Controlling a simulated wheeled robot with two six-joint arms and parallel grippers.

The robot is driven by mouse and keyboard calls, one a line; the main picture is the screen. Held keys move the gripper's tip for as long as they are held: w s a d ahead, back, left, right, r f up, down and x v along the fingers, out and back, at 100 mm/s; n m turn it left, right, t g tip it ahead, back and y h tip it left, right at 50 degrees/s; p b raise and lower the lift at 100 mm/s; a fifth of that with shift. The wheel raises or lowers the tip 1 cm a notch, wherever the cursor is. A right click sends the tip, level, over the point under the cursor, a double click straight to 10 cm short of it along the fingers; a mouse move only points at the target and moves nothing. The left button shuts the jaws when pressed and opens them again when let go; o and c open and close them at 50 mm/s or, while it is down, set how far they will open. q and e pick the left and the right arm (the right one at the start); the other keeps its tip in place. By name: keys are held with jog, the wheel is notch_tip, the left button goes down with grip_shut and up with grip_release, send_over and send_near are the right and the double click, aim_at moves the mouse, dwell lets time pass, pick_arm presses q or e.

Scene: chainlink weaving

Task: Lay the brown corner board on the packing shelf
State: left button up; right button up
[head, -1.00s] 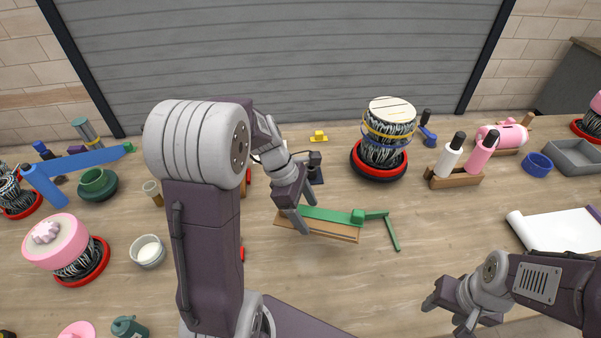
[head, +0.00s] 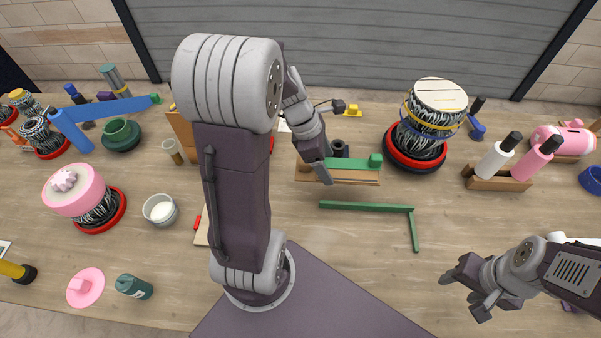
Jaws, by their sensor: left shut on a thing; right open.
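The brown board (head: 312,175), with a green strip and green block (head: 375,161) on it, is in the middle of the head view. My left gripper (head: 326,176) is shut at this board; its grip is partly hidden by its fingers. A thin green L-shaped bar (head: 366,207) lies on the table nearer to me, apart from the board. I cannot tell which thing is the packing shelf; a brown wooden piece (head: 181,128) stands partly hidden behind my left arm. My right gripper (head: 464,292) is open and empty over the table at lower right.
A drum on a red-rimmed base (head: 418,152) stands right of the board. A wooden holder (head: 498,183) with white and pink rollers is further right. A small yellow piece (head: 353,110) and dark cylinders stand behind the board.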

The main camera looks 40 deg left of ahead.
pick_arm(q)
jog(key=a+f, duration=0.1)
jog(key=a, duration=0.2)
jog(key=s+a+f, duration=0.1)
jog(key=a+f, duration=0.3)
jog(key=a, duration=0.1)
jog(key=shift+s+a+f, duration=0.1)
jog(key=shift+s+a, duration=0.2)
jog(key=shift+a, duration=0.05)
pick_arm(e)
jog(key=shift+a+f, duration=0.1)
jog(key=shift+f, duration=0.25)
pick_arm(q)
notch_tip(320, 180, down, 3)
jog(key=shift+d+r, duration=0.1)
jog(key=shift+d, duration=0.05)
pick_arm(e)
jog(key=shift+s, duration=0.1)
pick_arm(q)
jog(key=shift+f, duration=0.4)
jog(key=shift+b, duration=0.3)
jog(key=shift+f, duration=0.15)
pick_arm(e)
jog(key=shift+f, duration=0.15)
pick_arm(q)
jog(key=o, duration=1.9)
jog(key=shift+c, duration=0.2)
